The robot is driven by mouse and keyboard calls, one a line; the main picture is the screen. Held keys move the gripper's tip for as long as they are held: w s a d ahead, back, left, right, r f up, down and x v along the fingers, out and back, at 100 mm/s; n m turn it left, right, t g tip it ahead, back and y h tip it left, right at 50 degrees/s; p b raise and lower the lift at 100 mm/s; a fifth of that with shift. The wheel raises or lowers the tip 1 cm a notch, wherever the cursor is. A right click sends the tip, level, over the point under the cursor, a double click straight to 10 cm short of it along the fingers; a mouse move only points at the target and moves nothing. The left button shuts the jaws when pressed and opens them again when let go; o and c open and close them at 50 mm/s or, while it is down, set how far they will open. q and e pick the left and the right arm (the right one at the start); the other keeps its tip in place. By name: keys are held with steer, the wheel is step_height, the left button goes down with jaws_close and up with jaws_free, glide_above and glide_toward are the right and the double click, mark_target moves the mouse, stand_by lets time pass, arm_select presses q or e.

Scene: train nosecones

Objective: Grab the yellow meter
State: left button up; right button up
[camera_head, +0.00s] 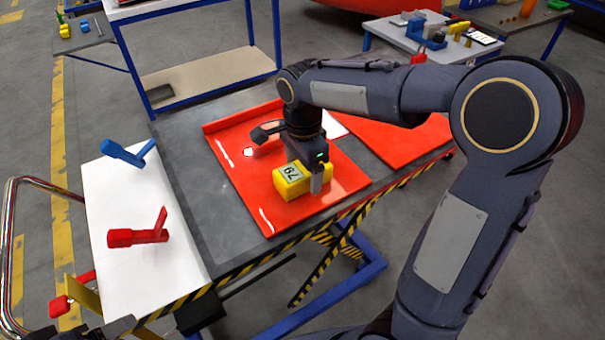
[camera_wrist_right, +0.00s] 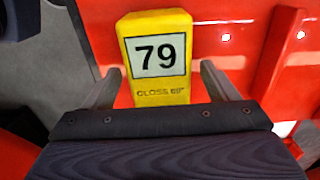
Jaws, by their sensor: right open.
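The yellow meter (camera_head: 291,180) lies on a red panel (camera_head: 238,170) on the grey work table. Its display reads 79. In the right wrist view the meter (camera_wrist_right: 158,60) sits between the two fingers of my right gripper (camera_wrist_right: 160,85). The gripper is open, with one finger on each side of the meter; I cannot tell whether either finger touches it. In the head view my right gripper (camera_head: 302,170) is over the meter and hides part of it. My left gripper is not in view.
A white board (camera_head: 135,260) at the table's left carries a blue clamp-like tool (camera_head: 127,152) and a red one (camera_head: 138,236). A second red panel (camera_head: 405,142) lies to the right. A blue-framed shelf cart (camera_head: 205,75) stands behind the table.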

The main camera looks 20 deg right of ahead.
steer(key=shift+f, duration=0.5)
steer(key=c, duration=1.2)
steer(key=shift+c, duration=1.2)
steer(key=shift+r, duration=0.15)
